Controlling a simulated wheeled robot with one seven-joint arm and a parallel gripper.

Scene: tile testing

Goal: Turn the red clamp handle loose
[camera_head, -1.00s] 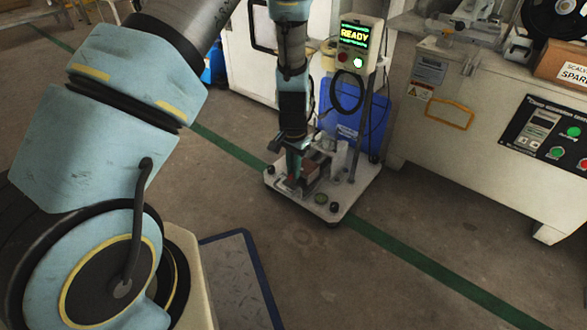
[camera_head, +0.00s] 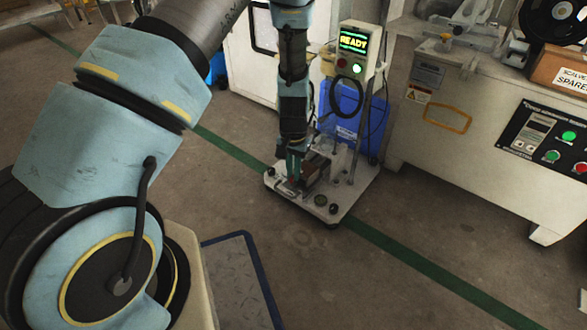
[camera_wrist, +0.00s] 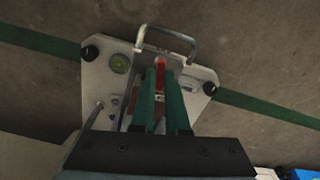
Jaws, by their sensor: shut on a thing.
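The red clamp handle (camera_wrist: 161,68) shows in the wrist view as a short red bar on the test rig, its tip standing out between my fingers. My gripper (camera_wrist: 160,78) is shut on it, with a green finger on each side; the fingers hide the rest of the handle. In the head view my gripper (camera_head: 294,172) points down at the rig's base plate (camera_head: 327,206), and the handle is too small to make out clearly there. A metal loop handle (camera_wrist: 168,32) stands at the plate's edge, just beyond the red tip.
A post on the plate carries a control box with a green READY display (camera_head: 353,41). A blue bin (camera_head: 342,104) stands behind the rig. A large machine cabinet (camera_head: 450,110) is at the right. The floor in front of the plate is clear.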

